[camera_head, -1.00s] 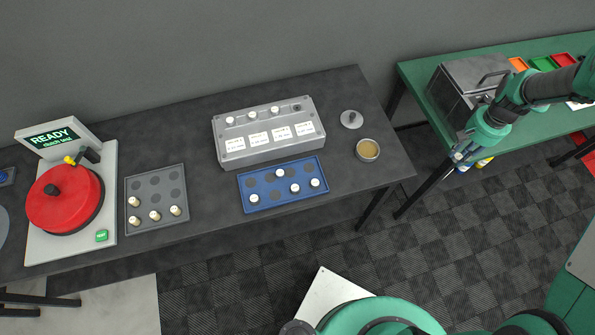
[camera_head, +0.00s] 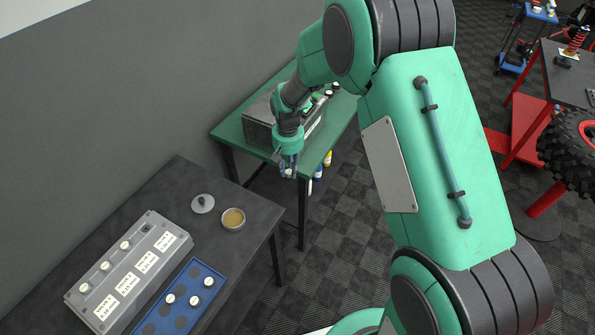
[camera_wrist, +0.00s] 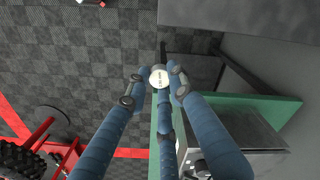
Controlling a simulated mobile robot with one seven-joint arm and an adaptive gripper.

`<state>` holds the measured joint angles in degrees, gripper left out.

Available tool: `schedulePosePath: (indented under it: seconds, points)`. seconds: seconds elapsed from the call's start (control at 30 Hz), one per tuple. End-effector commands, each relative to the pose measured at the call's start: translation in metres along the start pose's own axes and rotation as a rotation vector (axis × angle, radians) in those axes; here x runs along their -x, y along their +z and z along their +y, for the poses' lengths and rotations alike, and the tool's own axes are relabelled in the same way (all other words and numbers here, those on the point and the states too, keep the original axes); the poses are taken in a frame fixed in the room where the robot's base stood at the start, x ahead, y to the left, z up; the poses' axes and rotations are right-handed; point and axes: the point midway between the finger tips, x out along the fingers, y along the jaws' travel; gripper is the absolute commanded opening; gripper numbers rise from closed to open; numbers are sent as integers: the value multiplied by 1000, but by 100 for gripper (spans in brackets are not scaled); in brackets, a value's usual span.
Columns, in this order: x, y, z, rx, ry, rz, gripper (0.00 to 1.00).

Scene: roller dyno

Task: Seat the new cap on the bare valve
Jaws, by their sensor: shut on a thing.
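My gripper (camera_head: 288,172) hangs in the air near the front of the green table, pointing down. In the wrist view its blue fingers are closed around a small white cap (camera_wrist: 159,78) with dark print on its face. The grey valve block (camera_head: 152,262) lies on the dark table, to the lower left of my gripper. White caps sit on three of its posts; the post at its far end, the bare valve (camera_head: 147,227), shows dark with no cap.
A blue tray (camera_head: 181,318) with several round spots and white caps lies beside the block. A round dish (camera_head: 233,220) with amber contents and a grey knobbed lid (camera_head: 203,204) stand near the dark table's end. A metal box stands on the green table (camera_head: 232,128).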

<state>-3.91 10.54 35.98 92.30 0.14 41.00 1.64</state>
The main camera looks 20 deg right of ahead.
Motion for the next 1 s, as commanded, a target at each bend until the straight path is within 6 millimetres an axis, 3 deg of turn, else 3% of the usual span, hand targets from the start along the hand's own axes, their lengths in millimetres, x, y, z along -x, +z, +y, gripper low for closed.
schedulePosePath:
  seconds: [0.5, 0.73, 1.0]
  points:
    - [12, -43, -172, 128, 0, -2, 1]
    - [13, -46, -257, 185, 0, -3, 1]
    - [12, -35, -358, 250, 1, -3, 1]
